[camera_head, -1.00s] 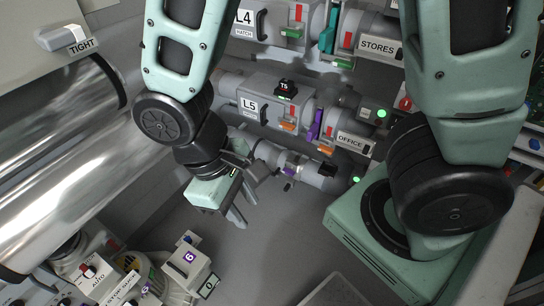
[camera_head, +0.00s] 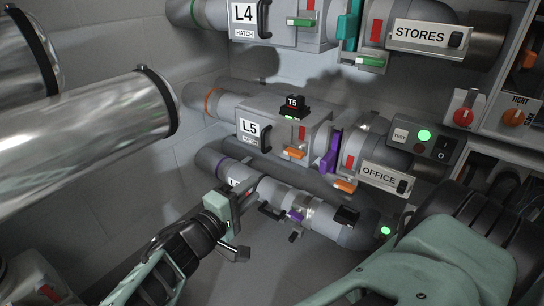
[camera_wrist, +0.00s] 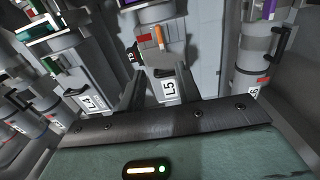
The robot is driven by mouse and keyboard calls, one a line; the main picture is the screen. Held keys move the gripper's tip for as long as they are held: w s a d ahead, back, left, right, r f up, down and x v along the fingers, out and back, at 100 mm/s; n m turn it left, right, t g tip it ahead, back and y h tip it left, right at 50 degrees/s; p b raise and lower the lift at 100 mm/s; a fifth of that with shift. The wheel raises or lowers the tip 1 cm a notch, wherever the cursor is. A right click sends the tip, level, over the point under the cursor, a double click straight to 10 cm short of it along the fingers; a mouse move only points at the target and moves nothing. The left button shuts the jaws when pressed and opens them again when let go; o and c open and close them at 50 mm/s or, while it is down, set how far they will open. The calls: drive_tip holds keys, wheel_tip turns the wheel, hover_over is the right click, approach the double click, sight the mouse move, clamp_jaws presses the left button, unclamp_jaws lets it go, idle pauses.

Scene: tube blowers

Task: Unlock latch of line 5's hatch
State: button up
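Line 5's hatch box (camera_head: 262,118), with its L5 label and black handle (camera_head: 256,140), is on the middle pipe in the head view. An orange latch lever (camera_head: 294,153) lies on its front below a red mark. In the wrist view, the L5 label (camera_wrist: 169,88) shows between my fingers, and an orange lever (camera_wrist: 158,37) is farther up beside a red mark. My gripper (camera_head: 245,221) is open and empty, below and left of the hatch in the head view. Its two spread fingers also show in the wrist view (camera_wrist: 163,84), apart from the latch.
Line 4's hatch (camera_head: 280,20) is above, and a lower pipe (camera_head: 274,195) runs just beneath line 5. A purple lever (camera_head: 331,150) and the OFFICE sign (camera_head: 380,177) are right of the latch. Large shiny pipes (camera_head: 90,135) occupy the left.

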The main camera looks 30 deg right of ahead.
sight(292, 155)
drive_tip(key=b+x, duration=0.3)
drive_tip(key=x, duration=1.4)
clamp_jaws()
